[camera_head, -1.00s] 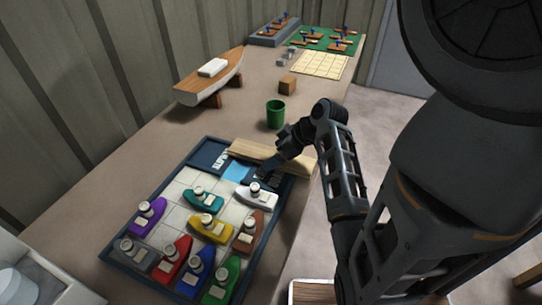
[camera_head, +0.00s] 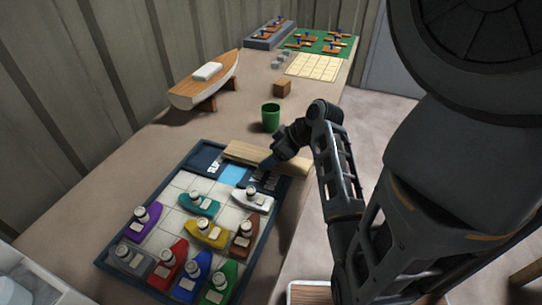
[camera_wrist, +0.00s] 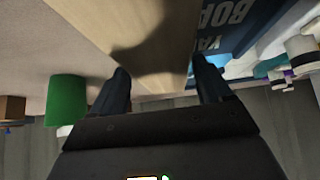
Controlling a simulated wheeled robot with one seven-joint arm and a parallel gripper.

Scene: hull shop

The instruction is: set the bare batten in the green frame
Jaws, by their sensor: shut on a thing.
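A long pale wooden batten (camera_head: 243,152) lies across the far end of the blue-rimmed board, near the table's right edge. My gripper (camera_head: 267,164) is at its near side, reaching down from the right. In the wrist view my gripper (camera_wrist: 162,88) has a finger on each side of the pale wood (camera_wrist: 150,45) and is shut on it. The fingertips are partly hidden in the head view. A green base (camera_head: 341,47) at the far end of the table bears several brown pieces with blue tops. Its slots are too small to make out.
The blue-rimmed board (camera_head: 177,178) carries several toy boats. A green cup (camera_head: 271,118) stands just beyond the batten, with a brown block (camera_head: 282,89) and a pale yellow grid (camera_head: 313,66) farther back. A model hull (camera_head: 205,85) stands left. A grey tray (camera_head: 268,37) sits beside the green base.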

